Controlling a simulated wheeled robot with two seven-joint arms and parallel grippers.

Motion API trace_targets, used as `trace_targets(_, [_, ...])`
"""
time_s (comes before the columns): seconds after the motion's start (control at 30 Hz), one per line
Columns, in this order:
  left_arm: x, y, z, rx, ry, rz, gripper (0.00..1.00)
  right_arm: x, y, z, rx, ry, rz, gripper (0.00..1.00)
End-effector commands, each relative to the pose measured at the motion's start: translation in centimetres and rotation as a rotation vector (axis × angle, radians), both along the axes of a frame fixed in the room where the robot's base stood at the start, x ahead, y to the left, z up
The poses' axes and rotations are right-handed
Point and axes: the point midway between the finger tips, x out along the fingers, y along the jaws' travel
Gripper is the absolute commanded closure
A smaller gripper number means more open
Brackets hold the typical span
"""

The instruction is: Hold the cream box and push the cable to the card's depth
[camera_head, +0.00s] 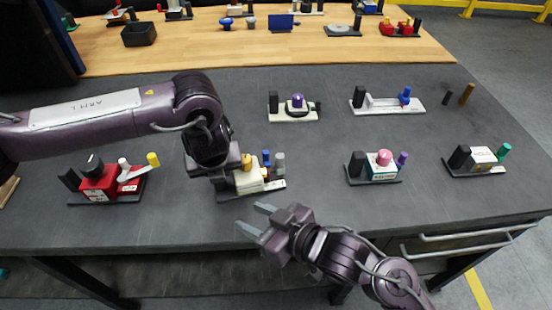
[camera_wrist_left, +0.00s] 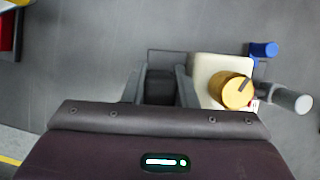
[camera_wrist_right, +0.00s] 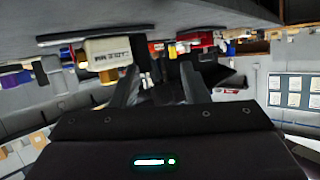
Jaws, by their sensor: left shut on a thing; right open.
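The cream box (camera_head: 248,180) stands on a dark base near the table's front edge, with an orange round knob (camera_head: 246,161) on top. A blue-ended piece (camera_head: 266,159) and a grey-ended piece (camera_head: 279,161) stick out at its right; I cannot tell which is cable or card. In the left wrist view, my left gripper (camera_wrist_left: 160,78) is shut on a dark block (camera_wrist_left: 160,90) beside the cream box (camera_wrist_left: 215,75). My right gripper (camera_head: 253,218) is open and empty, in front of the box and apart from it. A cream labelled box (camera_wrist_right: 108,52) shows in the right wrist view.
A red box unit (camera_head: 99,184) stands to the left. A teal-and-white unit (camera_head: 380,168) and a white unit (camera_head: 481,158) stand to the right. Behind are a purple-knobbed unit (camera_head: 295,106) and a blue-knobbed one (camera_head: 388,101). The grey tabletop (camera_head: 320,150) is clear between them.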

Motion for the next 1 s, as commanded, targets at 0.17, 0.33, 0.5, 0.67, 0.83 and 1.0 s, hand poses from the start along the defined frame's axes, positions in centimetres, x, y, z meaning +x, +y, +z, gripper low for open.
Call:
trace_targets(0.17, [-0.1, 0.1, -0.3, 0.003, 0.006, 0.000, 1.00, 4.4, -7.8, 3.0, -0.076, -0.018, -0.270, 0.59])
trace_targets(0.33, [-0.1, 0.1, -0.3, 0.004, 0.005, 0.000, 1.00, 5.9, -10.6, 4.4, -0.087, -0.021, -0.375, 0.59])
trace_targets(0.5, [-0.1, 0.1, -0.3, 0.003, 0.005, -0.002, 1.00, 7.9, -9.9, 3.6, -0.085, -0.021, -0.383, 0.59])
trace_targets(0.67, [-0.1, 0.1, -0.2, 0.003, 0.005, -0.002, 1.00, 10.7, -8.5, 2.4, -0.083, -0.021, -0.381, 0.59])
trace_targets(0.83, [-0.1, 0.1, -0.2, 0.003, 0.005, -0.002, 1.00, 13.3, -7.2, 1.1, -0.085, -0.021, -0.380, 0.59])
trace_targets(1.0, [-0.1, 0.1, -0.2, 0.003, 0.005, -0.001, 1.00, 15.0, -6.4, 0.3, -0.087, -0.021, -0.379, 0.59])
